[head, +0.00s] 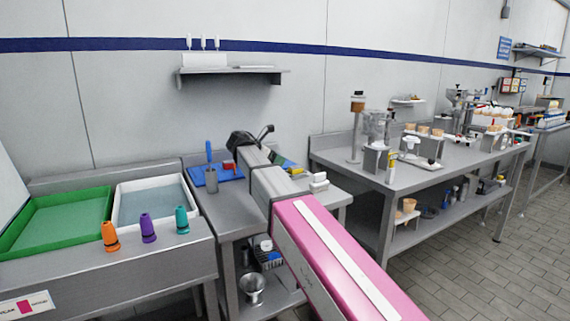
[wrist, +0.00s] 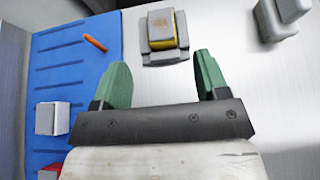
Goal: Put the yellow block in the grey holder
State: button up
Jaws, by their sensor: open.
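In the wrist view my gripper (wrist: 161,62) is open, its two green fingers wide apart with nothing between the tips. Just beyond the tips is a dark grey stepped holder (wrist: 165,58) on the metal worktop. A block with yellow sides and a pale grey top (wrist: 181,30), which looks like the yellow block, appears to sit in the holder. I cannot tell how deep it sits. The fingers do not touch it.
A pale grey object (wrist: 275,20) stands right of the holder. The worktop between is bare. A green tray (head: 60,222) stands far left.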

jog(key=shift+v, duration=1.45)
